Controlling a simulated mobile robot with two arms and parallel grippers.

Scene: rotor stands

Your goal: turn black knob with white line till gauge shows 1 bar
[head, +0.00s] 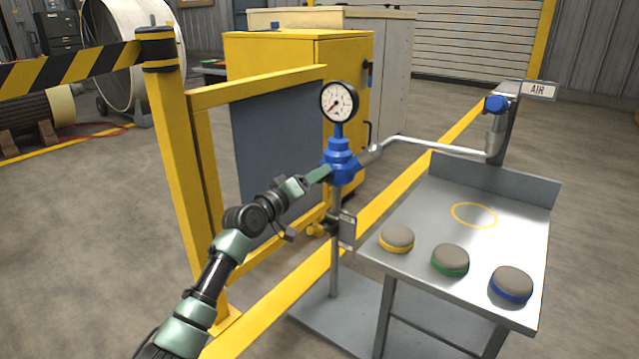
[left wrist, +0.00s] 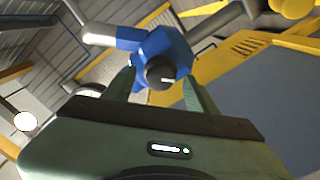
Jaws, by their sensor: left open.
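The blue regulator (head: 341,166) stands on a grey post, with the round white gauge (head: 338,102) on top. The gauge needle points to the lower left; its numbers are too small to read. The black knob (left wrist: 159,71) with a short white line faces the left wrist camera on the blue body. The knob is hidden in the head view. My left gripper (head: 319,174) is open at the regulator's left side. In the left wrist view its green fingers (left wrist: 160,84) are on either side of the knob; contact cannot be told. My right gripper is not in view.
A grey pipe (head: 430,144) runs right to a post with a blue cap and an AIR sign (head: 538,90). A metal table (head: 470,190) holds several coloured-rim discs. A yellow barrier frame (head: 185,170) stands left of the regulator, with a yellow cabinet (head: 270,65) behind.

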